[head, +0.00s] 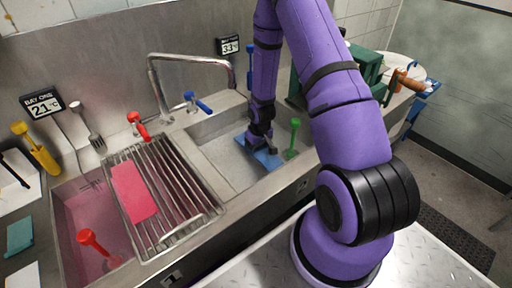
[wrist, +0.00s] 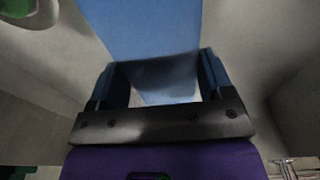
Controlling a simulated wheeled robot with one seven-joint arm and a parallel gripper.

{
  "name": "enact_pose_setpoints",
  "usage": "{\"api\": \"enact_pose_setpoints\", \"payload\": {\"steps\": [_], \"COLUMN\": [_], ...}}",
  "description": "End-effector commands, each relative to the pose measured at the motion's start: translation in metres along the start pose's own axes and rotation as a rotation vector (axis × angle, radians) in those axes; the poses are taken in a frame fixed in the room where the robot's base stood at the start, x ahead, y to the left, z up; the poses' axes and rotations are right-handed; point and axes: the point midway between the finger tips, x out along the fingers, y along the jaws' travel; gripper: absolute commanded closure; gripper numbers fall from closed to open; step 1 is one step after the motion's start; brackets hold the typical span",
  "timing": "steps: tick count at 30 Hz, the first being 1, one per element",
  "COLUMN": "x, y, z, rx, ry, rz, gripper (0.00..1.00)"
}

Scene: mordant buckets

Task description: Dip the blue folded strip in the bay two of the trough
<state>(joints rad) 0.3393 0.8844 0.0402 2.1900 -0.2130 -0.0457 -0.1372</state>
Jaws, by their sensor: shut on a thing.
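The blue folded strip (head: 265,158) is at my gripper's tips, inside the right basin of the trough, bay two (head: 215,150). My gripper (head: 263,143) points down into that basin and is shut on the strip. In the wrist view the strip (wrist: 150,28) runs from between the fingers (wrist: 158,80) toward the top edge. The strip looks flat and close to the basin's pale surface; I cannot tell how much of it is under liquid.
A green-handled tool (head: 294,137) stands in bay two, just right of the strip. A tap (head: 190,60) arches over the trough. A drain rack (head: 185,200) with a pink strip (head: 133,191) lies left, beside the pink-filled bay (head: 75,215).

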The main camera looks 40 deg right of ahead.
Motion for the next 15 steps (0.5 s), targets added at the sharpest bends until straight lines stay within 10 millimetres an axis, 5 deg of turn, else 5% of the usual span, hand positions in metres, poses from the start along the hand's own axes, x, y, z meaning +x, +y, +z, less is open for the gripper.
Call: {"api": "enact_pose_setpoints", "payload": {"steps": [15], "x": [-0.044], "y": [0.0], "z": [-0.006], "rx": [0.001], "ry": [0.003], "rz": [0.001], "gripper": [0.49]}}
